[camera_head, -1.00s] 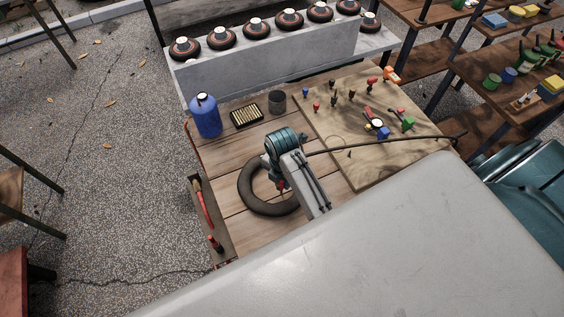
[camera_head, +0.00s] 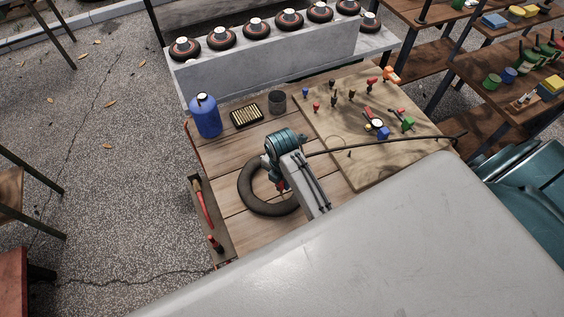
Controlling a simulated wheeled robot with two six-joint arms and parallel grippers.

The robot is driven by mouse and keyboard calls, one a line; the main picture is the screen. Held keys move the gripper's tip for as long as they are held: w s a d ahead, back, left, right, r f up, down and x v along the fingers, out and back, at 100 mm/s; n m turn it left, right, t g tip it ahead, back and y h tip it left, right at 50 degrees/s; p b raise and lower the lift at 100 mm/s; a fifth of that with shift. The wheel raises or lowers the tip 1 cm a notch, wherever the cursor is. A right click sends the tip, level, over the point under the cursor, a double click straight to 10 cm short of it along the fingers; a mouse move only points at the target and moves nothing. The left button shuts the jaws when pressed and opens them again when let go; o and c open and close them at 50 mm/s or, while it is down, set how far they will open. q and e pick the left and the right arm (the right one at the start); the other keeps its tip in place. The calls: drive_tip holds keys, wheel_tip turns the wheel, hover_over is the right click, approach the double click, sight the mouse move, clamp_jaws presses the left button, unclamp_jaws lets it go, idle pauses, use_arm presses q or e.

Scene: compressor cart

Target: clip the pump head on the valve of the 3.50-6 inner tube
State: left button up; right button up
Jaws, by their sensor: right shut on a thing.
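The inner tube (camera_head: 252,203) is a dark ring lying flat on the wooden cart top. My right gripper (camera_head: 281,187) is over the far right part of the ring, largely hidden by its own wrist and arm. It is shut on a small red and dark piece, which looks like the pump head (camera_head: 282,186). A dark hose (camera_head: 380,143) runs right from behind my wrist, across the board. The valve is hidden behind my gripper, so I cannot tell whether the pump head touches it. My left gripper is not in view.
A blue bottle (camera_head: 206,116), a box of small pale pieces (camera_head: 246,116) and a dark cup (camera_head: 277,102) stand behind the tube. A plywood board (camera_head: 352,171) with several small tools lies to the right. A side tray (camera_head: 221,238) holds red-handled tools. Bare planks (camera_head: 232,226) show near the tube.

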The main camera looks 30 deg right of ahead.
drive_tip(key=shift+f, duration=0.85)
drive_tip(key=o, duration=0.9)
drive_tip(key=shift+o, duration=0.2)
drive_tip(key=shift+r, duration=0.1)
drive_tip(key=shift+r+b, duration=0.35)
drive_tip(key=shift+b, duration=0.05)
wheel_tip(320, 180, up, 7)
drive_tip(key=shift+f+b, duration=0.2)
drive_tip(key=shift+b, duration=0.7)
drive_tip(key=shift+r+p, duration=0.6)
drive_tip(key=shift+r, duration=0.35)
drive_tip(key=shift+r+p, duration=0.6)
drive_tip(key=shift+r, duration=0.15)
drive_tip(key=shift+s+f, duration=0.1)
drive_tip(key=shift+f, duration=0.05)
